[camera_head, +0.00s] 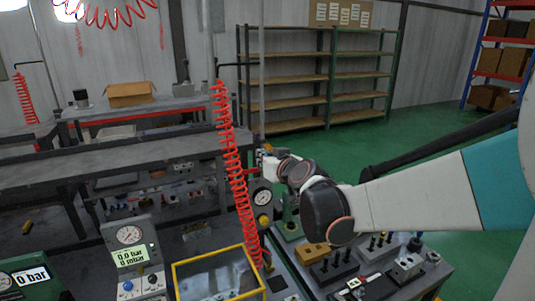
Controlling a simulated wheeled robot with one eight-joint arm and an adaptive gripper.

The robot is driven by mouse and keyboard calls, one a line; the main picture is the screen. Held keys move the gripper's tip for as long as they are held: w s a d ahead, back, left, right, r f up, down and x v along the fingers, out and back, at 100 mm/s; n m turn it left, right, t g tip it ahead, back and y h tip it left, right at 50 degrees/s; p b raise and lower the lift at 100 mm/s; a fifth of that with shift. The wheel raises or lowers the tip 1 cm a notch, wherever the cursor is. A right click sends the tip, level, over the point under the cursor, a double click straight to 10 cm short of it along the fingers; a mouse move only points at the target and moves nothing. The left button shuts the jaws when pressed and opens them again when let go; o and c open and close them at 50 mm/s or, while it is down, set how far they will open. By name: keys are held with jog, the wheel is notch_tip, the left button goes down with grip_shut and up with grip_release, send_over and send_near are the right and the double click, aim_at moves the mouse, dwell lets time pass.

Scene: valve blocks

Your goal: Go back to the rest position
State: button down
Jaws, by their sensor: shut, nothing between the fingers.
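My arm reaches in from the right edge. Its wrist bends up and left over the bench. My gripper (266,160) is at the far end of the wrist, small and partly hidden by the wrist, close to the red coiled hose (233,150). It is shut and I see nothing held in it. I cannot tell whether it touches the hose or is only in front of or behind it. Below the wrist, a yellow-brown block (312,253) and dark valve blocks with pegs (334,267) stand on the bench.
A yellow-framed tray (262,290) stands at the front, left of the blocks. A round gauge (262,197) is beside the hose. Empty shelves (290,80) stand behind open green floor (405,140).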

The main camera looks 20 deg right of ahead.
jog(key=shift+s+a, duration=0.1)
jog(key=shift+s, duration=0.05)
jog(key=s+a+f+n+g+y+b, duration=0.2)
jog(key=s+a+f+g+b, duration=0.1)
jog(key=s+a+f+b, duration=0.6)
jog(key=s+d+f+m+g+h+b, duration=0.1)
jog(key=s+f+g+b, duration=0.4)
jog(key=s+f, duration=1.1)
jog(key=s+d+h+b, duration=0.1)
jog(key=s+b, duration=0.1)
jog(key=s, duration=0.2)
jog(key=shift+s+d+f+m+h+b, duration=0.2)
jog(key=shift+s+f+m+h+b, duration=0.1)
jog(key=shift+s+f+h+b, duration=0.1)
